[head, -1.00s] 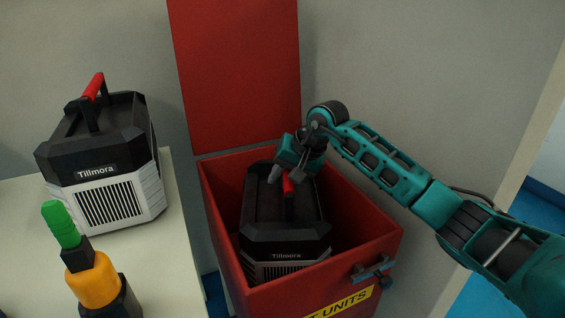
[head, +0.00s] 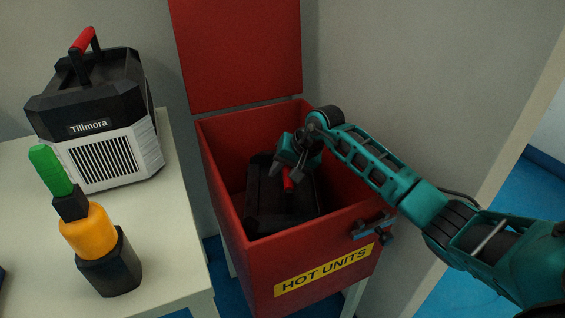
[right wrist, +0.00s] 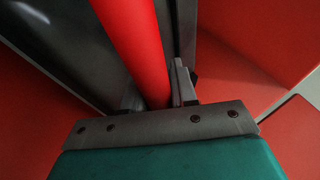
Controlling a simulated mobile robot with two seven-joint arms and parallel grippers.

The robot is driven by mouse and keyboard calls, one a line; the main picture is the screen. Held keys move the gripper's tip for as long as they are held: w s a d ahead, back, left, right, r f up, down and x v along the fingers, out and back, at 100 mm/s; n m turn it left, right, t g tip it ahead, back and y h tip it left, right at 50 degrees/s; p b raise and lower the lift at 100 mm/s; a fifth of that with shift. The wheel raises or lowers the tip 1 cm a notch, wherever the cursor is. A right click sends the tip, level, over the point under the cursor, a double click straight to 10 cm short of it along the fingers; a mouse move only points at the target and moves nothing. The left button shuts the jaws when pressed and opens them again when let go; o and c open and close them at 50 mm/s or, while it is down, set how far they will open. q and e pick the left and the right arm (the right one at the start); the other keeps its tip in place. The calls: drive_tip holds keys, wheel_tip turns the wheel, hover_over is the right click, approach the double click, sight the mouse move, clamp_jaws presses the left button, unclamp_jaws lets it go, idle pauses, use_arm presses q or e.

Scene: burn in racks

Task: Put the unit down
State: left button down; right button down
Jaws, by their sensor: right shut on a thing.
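The unit (head: 267,206), a black case with a red handle (head: 288,181), is down inside the open red bin (head: 308,250) labelled HOT UNITS. My right gripper (head: 287,172) is shut on its red handle, which also shows between the fingers in the right wrist view (right wrist: 138,45). The bin's front wall hides the lower part of the unit, so I cannot tell whether it touches the floor of the bin. My left gripper is not in view.
Another Tillmora unit (head: 95,125) stands on the white table (head: 172,235) at left. An orange and black tool with a green top (head: 88,230) stands in front of it. The bin's red lid (head: 240,55) is raised at the back.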

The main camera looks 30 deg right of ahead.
drive_tip(key=shift+w+r, duration=0.25)
drive_tip(key=shift+r, duration=0.2)
drive_tip(key=c, duration=1.4)
unclamp_jaws()
drive_tip(key=shift+s+f, duration=0.25)
drive_tip(key=shift+f, duration=0.3)
drive_tip(key=o, duration=0.3)
drive_tip(key=shift+r, duration=0.1)
drive_tip(key=shift+o, duration=1.1)
use_arm(q)
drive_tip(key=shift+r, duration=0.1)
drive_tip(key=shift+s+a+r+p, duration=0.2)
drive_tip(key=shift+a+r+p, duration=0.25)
drive_tip(key=shift+p, duration=0.85)
use_arm(e)
drive_tip(key=v, duration=1.2)
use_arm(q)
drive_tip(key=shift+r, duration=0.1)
